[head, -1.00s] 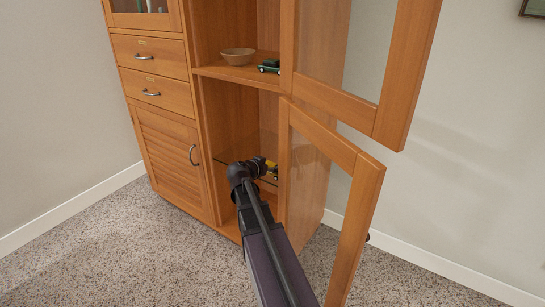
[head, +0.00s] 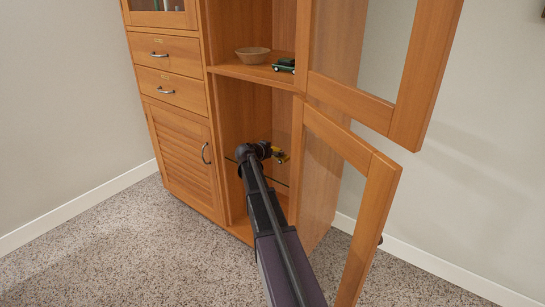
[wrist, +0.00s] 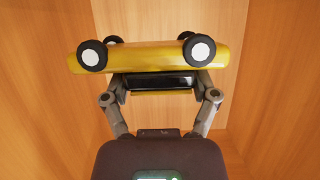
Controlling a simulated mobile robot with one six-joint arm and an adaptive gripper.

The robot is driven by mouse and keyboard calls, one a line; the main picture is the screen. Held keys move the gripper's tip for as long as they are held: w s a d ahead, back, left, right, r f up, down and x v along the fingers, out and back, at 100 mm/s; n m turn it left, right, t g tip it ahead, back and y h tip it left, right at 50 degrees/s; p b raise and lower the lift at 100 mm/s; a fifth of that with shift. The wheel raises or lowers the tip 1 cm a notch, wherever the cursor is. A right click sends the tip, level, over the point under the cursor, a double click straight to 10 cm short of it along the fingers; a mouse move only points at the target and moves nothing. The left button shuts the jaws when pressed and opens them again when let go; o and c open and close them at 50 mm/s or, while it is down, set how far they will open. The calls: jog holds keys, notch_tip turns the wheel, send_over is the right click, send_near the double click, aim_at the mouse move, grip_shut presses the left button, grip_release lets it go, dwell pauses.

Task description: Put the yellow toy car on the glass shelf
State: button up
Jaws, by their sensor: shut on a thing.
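The yellow toy car (head: 282,157) is in my gripper (head: 273,152), inside the lower right compartment of the wooden cabinet. The glass shelf (head: 279,181) crosses that compartment; its edge shows below the car, and my arm hides part of it. The car appears to be a little above the glass. In the wrist view the car (wrist: 150,59) lies crosswise at the top, its black wheels with white hubs towards the camera. The two fingers of my gripper (wrist: 160,82) are shut on it.
An open glass door (head: 350,150) stands close right of my arm, with another open door (head: 405,75) above it. A wooden shelf (head: 240,69) above holds a bowl (head: 253,54) and a green toy car (head: 284,65). Cabinet walls enclose the gripper.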

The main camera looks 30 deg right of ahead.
jog(key=w, duration=0.1)
jog(key=w+d, duration=0.1)
jog(key=w, duration=0.1)
jog(key=shift+d+f, duration=0.15)
jog(key=shift+f+b, duration=1.75)
jog(key=shift+b, duration=0.1)
jog(key=shift+f, duration=0.15)
jog(key=o, duration=1.1)
jog(key=shift+r, duration=0.2)
